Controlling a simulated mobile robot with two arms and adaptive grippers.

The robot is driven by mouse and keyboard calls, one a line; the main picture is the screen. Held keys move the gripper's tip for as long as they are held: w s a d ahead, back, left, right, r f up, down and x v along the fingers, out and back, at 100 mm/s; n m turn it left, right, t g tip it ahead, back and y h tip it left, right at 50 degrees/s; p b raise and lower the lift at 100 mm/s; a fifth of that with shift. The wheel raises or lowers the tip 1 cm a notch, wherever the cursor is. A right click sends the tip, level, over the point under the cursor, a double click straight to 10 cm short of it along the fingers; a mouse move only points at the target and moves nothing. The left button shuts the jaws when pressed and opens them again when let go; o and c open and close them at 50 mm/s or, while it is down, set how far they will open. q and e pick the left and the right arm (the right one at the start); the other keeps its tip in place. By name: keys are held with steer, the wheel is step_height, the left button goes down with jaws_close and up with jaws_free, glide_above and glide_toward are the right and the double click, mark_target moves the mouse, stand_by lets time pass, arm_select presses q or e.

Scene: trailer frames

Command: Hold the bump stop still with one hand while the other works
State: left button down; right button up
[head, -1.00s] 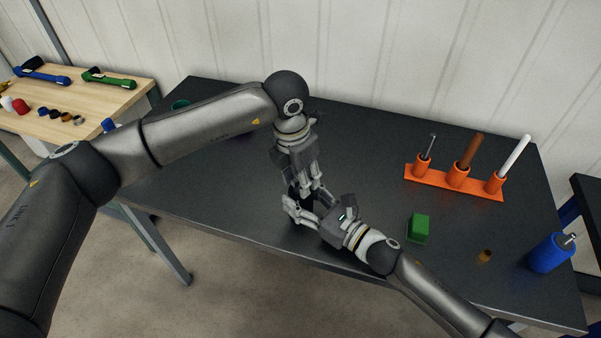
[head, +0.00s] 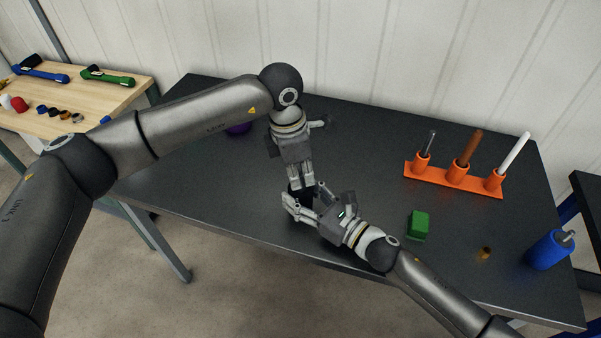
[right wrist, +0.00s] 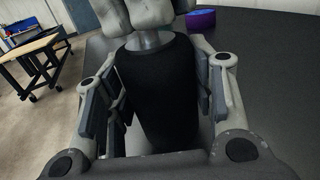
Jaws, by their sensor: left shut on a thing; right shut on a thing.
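The bump stop, a black tapered cylinder, stands between the fingers of my right gripper in the right wrist view (right wrist: 160,95). In the head view it is a small dark patch (head: 301,196), mostly hidden by both grippers. My right gripper (head: 304,200) is shut on it from the front, near the front edge of the dark table. My left gripper (head: 300,182) points down from above and is shut at the top of the bump stop. In the right wrist view its fingers (right wrist: 150,14) close around a light grey metal piece (right wrist: 150,39) there.
To the right are a green block (head: 418,226), a small brass piece (head: 484,253), a blue bottle (head: 550,250) and an orange rack (head: 456,181) with upright tools. A purple object (head: 238,129) lies behind my left arm. A wooden bench (head: 85,125) with parts stands left.

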arm_select(q)
steer(key=m+g, duration=0.1)
steer(key=m, duration=0.5)
steer(key=shift+m, duration=0.3)
steer(key=m, duration=0.5)
steer(key=shift+m+g+y, duration=0.3)
steer(key=shift+m+g, duration=0.1)
steer(key=c, duration=1.4)
jaws_free()
steer(key=shift+c, duration=0.2)
